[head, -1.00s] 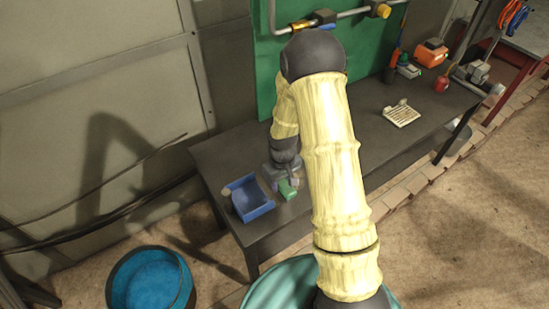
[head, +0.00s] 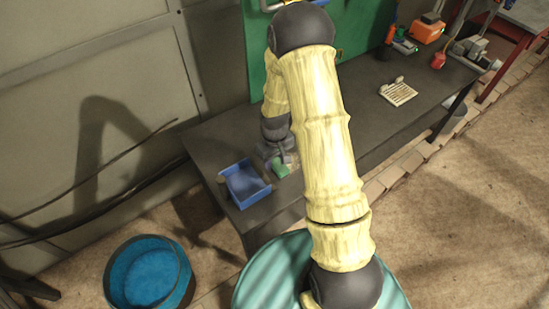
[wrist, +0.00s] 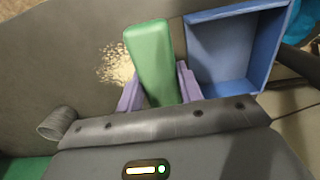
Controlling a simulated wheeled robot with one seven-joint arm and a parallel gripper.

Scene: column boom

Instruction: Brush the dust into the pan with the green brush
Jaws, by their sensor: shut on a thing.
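My gripper (wrist: 158,90) has its two purple fingers shut on the green brush (wrist: 150,50), one finger on each side. The brush also shows as a small green block in the head view (head: 281,170), just right of the pan. The pale speckled dust (wrist: 116,64) lies on the dark bench top, left of the brush in the wrist view. The blue pan (wrist: 222,50) is right of the brush, with a narrow gap between them, and looks empty. It also shows in the head view (head: 244,184) near the bench's left end. The brush's underside is hidden.
A grey cylinder (wrist: 58,123) stands on the bench (head: 210,140) at the wrist view's left. A pale slotted tray (head: 398,93) and an orange box (head: 427,30) are farther right on the bench. A blue tub (head: 147,273) is on the floor. The bench's middle is partly hidden by my arm.

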